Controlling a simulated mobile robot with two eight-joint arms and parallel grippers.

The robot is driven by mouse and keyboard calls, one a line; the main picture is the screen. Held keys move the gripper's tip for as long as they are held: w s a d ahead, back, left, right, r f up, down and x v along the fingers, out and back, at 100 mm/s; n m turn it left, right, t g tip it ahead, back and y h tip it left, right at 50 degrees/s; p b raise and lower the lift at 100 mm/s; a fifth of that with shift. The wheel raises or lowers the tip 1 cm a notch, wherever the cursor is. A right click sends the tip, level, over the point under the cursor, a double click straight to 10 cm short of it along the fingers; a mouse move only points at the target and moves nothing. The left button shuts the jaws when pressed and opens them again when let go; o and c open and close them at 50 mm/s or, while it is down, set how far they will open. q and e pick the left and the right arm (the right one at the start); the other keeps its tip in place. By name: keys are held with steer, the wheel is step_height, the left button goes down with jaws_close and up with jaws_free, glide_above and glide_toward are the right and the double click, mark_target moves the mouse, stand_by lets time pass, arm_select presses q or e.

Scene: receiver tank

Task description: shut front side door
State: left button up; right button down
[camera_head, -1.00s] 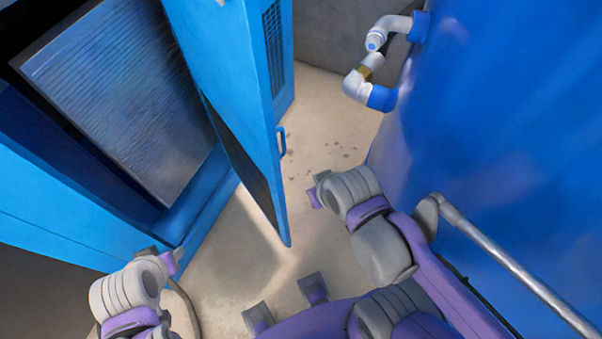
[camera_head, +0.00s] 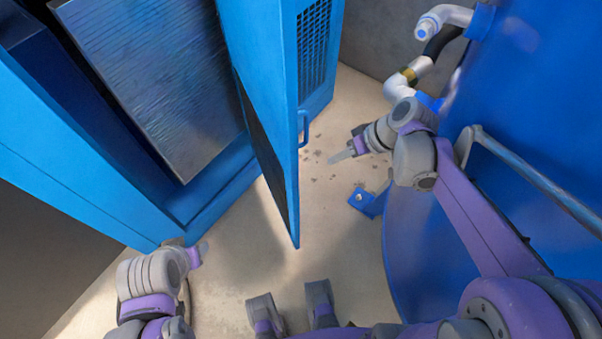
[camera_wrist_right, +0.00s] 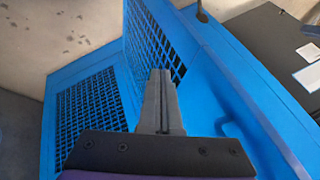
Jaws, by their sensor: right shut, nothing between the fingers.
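The blue front side door (camera_head: 262,105) of the cabinet stands open in the head view, jutting out with its free edge toward me. Its small blue handle (camera_head: 304,128) is on the right face, and it also shows in the right wrist view (camera_wrist_right: 235,130). My right gripper (camera_head: 338,157) is shut and empty, to the right of the handle and apart from the door. In the right wrist view its closed fingers (camera_wrist_right: 161,98) appear in front of the blue grille and panel. My left gripper (camera_head: 202,250) is low on the left near the cabinet base; its jaw opening is unclear.
The cabinet opening shows a ribbed grey panel (camera_head: 160,75) inside. A large blue tank (camera_head: 530,130) with white pipe fittings (camera_head: 402,82) and a grey rail (camera_head: 535,180) stands close on the right.

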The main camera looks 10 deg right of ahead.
steer(key=w+a+f+b, duration=0.2)
steer(key=w+a+f, duration=0.1)
steer(key=a+f, duration=0.5)
steer(key=shift+w+a+f+y, duration=0.25)
steer(key=shift+w+f+y, duration=0.05)
steer(key=shift+w+y, duration=0.1)
steer(key=shift+s+a, duration=0.1)
